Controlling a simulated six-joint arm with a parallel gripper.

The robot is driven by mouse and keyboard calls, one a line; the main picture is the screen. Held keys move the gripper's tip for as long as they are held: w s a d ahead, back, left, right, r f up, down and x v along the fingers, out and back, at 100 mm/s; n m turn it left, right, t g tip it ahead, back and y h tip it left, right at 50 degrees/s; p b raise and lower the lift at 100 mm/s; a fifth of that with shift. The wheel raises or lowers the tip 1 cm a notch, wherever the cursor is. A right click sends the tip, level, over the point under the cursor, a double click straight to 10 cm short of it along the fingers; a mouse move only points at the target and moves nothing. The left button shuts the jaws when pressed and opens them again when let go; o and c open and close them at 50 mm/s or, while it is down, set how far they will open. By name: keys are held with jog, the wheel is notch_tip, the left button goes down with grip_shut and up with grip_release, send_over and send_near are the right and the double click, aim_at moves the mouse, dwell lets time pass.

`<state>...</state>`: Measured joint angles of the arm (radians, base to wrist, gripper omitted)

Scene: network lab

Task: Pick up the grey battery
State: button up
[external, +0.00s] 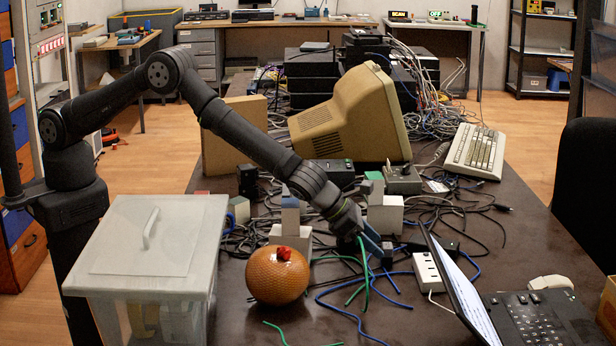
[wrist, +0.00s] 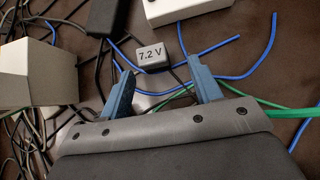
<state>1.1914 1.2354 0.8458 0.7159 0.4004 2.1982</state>
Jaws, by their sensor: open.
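The grey battery (wrist: 150,56) is a small light-grey block marked "7.2 V". In the wrist view it sits on the dark table just beyond and between my blue fingertips. My gripper (wrist: 161,68) is open, with one finger on each side and nothing held. In the external view my gripper (external: 374,245) points down at the table right of the orange ball. A small grey block beside the fingers there (external: 388,249) looks like the battery, partly hidden. I cannot tell how high the fingertips are above it.
Blue and green cables lie around the battery and under my fingers. A textured orange ball (external: 277,276) and a lidded translucent bin (external: 150,250) stand left.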

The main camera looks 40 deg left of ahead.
aim_at(383, 245)
jog(key=w+d+f, duration=0.2)
jog(key=shift+w, duration=0.35)
jog(key=shift+w+d+f, duration=0.3)
jog(key=shift+w+f, duration=0.05)
jog(key=shift+f, duration=0.15)
jog(key=c, duration=1.1)
jog(key=shift+r, duration=0.15)
